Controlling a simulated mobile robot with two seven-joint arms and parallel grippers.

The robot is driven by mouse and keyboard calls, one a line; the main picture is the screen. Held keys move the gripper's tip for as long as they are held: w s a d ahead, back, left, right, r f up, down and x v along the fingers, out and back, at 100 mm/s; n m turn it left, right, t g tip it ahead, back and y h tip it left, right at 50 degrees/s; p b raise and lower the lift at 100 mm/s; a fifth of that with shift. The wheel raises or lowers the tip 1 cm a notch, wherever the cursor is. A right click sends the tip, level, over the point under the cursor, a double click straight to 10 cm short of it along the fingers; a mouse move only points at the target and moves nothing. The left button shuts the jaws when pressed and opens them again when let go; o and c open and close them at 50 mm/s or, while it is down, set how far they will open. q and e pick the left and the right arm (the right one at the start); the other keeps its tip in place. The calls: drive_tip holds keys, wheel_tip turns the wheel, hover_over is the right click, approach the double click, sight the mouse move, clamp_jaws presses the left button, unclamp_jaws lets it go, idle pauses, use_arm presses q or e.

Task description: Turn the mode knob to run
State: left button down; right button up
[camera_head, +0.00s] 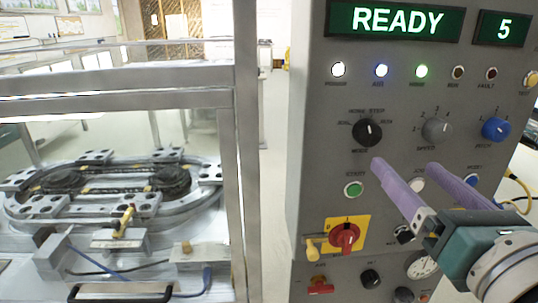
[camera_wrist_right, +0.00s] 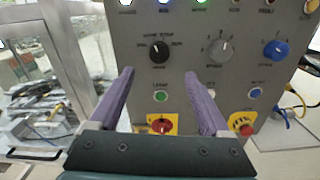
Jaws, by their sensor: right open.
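The mode knob (camera_head: 367,133) is a black round knob on the grey control panel, with small labels around it; one at the left, "HOME STEP" above and one at the right. Its pointer setting is too small to read surely. It also shows in the right wrist view (camera_wrist_right: 159,50), beyond and above the fingertips. My right gripper (camera_head: 405,165) has two purple fingers, spread open and empty, below and to the right of the knob. In the right wrist view the gripper (camera_wrist_right: 160,74) points at the panel. The fingers look apart from the knob. My left gripper is not in view.
Beside the mode knob are a grey speed knob (camera_head: 436,131) and a blue knob (camera_head: 495,129). Below are a green button (camera_head: 353,189) and a red switch on a yellow plate (camera_head: 345,237). The display (camera_head: 395,20) reads READY. A framed ring track (camera_head: 110,190) stands left.

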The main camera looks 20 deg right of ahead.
sight(372, 135)
drive_tip(key=p+x, duration=0.1)
drive_tip(key=x, duration=0.7)
drive_tip(key=shift+w+p, duration=0.25)
drive_tip(key=shift+p, duration=0.1)
drive_tip(key=shift+w+d, duration=0.15)
drive_tip(key=shift+w, duration=0.5)
drive_tip(key=shift+c, duration=0.3)
clamp_jaws()
